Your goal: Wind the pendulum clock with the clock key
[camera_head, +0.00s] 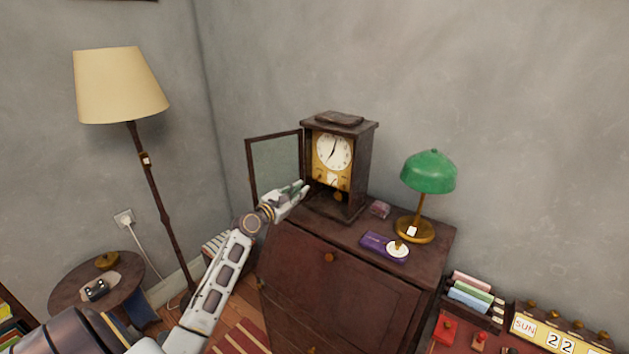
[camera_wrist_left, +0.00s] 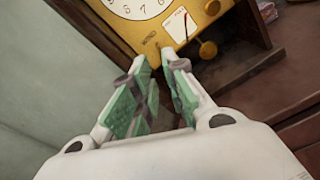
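The pendulum clock (camera_head: 333,152) stands on the dark wooden cabinet, its glass door (camera_head: 275,170) swung open to the left. My left gripper (camera_head: 302,187) is in front of the clock's lower front, near the open door. In the left wrist view, its green-padded fingers (camera_wrist_left: 155,62) are parted by a narrow gap, with nothing clearly held. I cannot make out the clock key. My right gripper is out of view.
A green lamp (camera_head: 428,172), a purple case (camera_head: 377,243) and a small pink item (camera_head: 380,209) are on the cabinet (camera_head: 335,275) right of the clock. A floor lamp (camera_head: 150,180) and small round table (camera_head: 70,295) stand left. The cabinet's front edge runs below my gripper.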

